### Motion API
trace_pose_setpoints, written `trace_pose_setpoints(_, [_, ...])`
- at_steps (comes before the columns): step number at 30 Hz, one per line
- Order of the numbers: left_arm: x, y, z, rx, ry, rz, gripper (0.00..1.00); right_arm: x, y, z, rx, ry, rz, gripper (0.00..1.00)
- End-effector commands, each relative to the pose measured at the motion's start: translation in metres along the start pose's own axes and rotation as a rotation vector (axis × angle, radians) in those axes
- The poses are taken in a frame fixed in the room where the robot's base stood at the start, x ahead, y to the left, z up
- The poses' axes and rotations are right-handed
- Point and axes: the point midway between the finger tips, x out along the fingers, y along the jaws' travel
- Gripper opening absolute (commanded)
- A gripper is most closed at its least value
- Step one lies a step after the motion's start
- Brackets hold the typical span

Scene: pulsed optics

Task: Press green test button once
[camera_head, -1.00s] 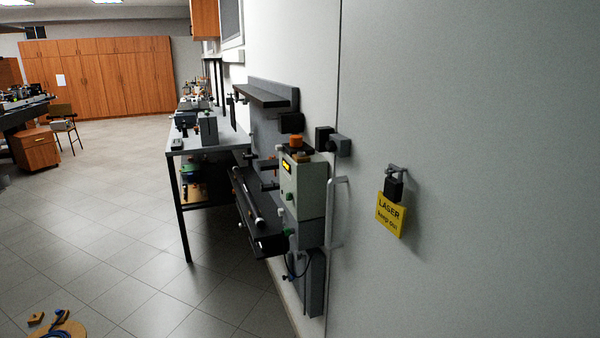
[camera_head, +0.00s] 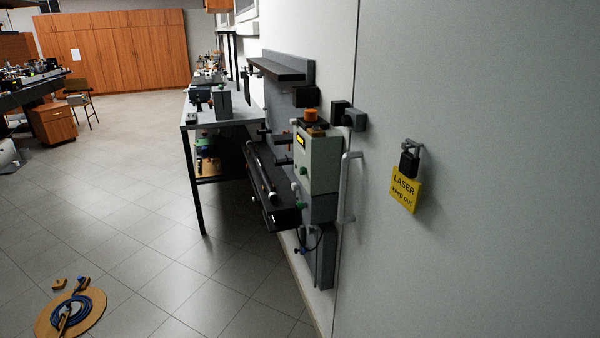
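A grey-green control box (camera_head: 318,160) is mounted on the wall in the middle of the view, seen at a steep angle. It has a small yellow-lit display (camera_head: 301,140) and an orange part (camera_head: 311,115) on top. I cannot tell which of these is the test button. Neither of my grippers is in view.
A dark shelf (camera_head: 284,218) juts from the wall beside the box. A workbench (camera_head: 240,110) stands behind. A yellow LASER keep-out sign (camera_head: 405,189) and padlock hang at right. A round wooden board (camera_head: 92,314) with blue cable lies on the floor at lower left. The middle floor is open.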

Motion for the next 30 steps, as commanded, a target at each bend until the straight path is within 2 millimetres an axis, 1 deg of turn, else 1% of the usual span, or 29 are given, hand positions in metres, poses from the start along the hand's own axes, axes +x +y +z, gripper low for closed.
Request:
trace_pose_setpoints(1, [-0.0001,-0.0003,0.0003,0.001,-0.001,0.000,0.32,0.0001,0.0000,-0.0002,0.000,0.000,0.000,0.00])
trace_pose_setpoints(6, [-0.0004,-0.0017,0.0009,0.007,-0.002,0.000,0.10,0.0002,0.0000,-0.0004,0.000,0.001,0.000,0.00])
trace_pose_setpoints(8, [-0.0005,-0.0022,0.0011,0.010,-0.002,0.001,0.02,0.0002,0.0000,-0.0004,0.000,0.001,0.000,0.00])
trace_pose_setpoints(9, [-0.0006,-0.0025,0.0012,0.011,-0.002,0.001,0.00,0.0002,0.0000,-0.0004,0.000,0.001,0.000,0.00])
trace_pose_setpoints(30, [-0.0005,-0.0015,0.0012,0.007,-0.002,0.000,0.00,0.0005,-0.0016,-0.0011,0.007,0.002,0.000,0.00])
